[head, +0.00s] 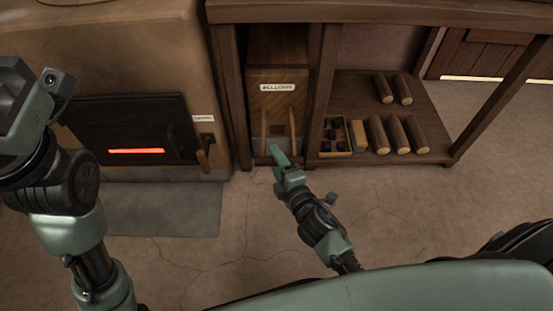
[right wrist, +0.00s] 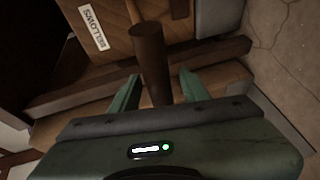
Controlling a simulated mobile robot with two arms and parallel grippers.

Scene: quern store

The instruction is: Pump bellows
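The bellows is a wooden box (head: 278,107) with a white BELLOWS label, standing in a bay of the wooden rack. Two upright wooden bars, a left bar (head: 264,124) and a right bar (head: 292,124), show on its front. My right gripper (head: 276,152) is low in front of the box. In the right wrist view, a dark round wooden handle (right wrist: 150,55) reaches between the two spread green fingers of this gripper (right wrist: 158,92), with gaps showing on both sides. My left arm is at the left edge of the head view; its fingertips do not show.
A furnace with a dark door (head: 128,130) and a glowing slot stands left of the bellows, with a grey mat (head: 165,210) before it. Right of the bellows, the low shelf (head: 355,100) holds several logs and a tray (head: 330,154) of dark lumps. Floor in front is clear.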

